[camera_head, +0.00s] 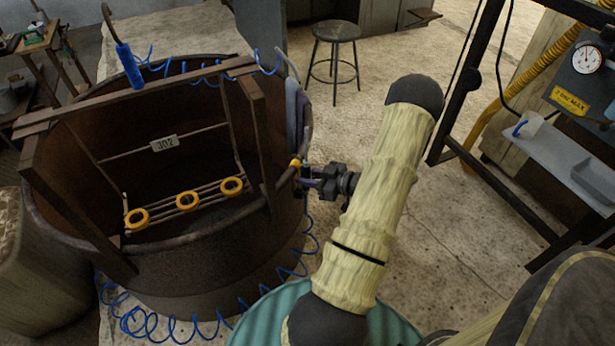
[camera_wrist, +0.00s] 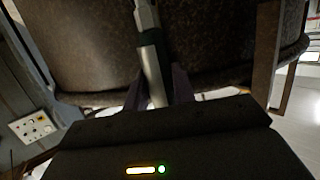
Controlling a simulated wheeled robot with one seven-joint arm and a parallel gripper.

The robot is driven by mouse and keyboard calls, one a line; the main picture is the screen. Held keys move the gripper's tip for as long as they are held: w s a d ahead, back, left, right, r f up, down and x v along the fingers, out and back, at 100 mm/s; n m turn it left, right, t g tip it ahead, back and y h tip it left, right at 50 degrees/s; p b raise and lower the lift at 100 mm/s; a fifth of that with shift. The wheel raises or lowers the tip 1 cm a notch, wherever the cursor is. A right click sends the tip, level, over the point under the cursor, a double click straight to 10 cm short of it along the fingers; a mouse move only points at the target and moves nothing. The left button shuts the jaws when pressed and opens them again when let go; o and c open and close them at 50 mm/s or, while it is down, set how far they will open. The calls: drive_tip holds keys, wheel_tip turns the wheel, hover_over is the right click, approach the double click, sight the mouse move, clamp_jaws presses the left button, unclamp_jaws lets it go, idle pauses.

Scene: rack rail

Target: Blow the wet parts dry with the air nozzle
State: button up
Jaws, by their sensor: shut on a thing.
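The rack has a tag reading 302 (camera_head: 164,144). A blue-handled air nozzle (camera_head: 129,66) with a bent metal tip stands by the far left of the tank. My gripper (camera_head: 312,183) is at the tank's right outer side, away from the rings. In the wrist view it is shut on a grey metal rod (camera_wrist: 152,68), which rises between the fingers in front of the tank wall. What the rod belongs to cannot be told.
Wooden beams (camera_head: 135,97) cross the tank. Coiled blue hose (camera_head: 160,325) lies around its base. A grey cloth-like thing (camera_head: 296,110) hangs at the right rim. A stool (camera_head: 336,32) stands behind. A gauge panel (camera_head: 580,60) is at right. Floor between is clear.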

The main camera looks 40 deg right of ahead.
drive_tip(key=shift+r+p, duration=0.45)
drive_tip(key=shift+r, duration=0.25)
drive_tip(key=shift+s+d, duration=0.1)
drive_tip(key=f+p+v, duration=0.1)
drive_tip(key=v, duration=0.6)
drive_tip(key=shift+s+d+f+p, duration=0.15)
drive_tip(key=shift+s+f+p, duration=0.15)
drive_tip(key=shift+s+f, duration=0.15)
idle(0.4)
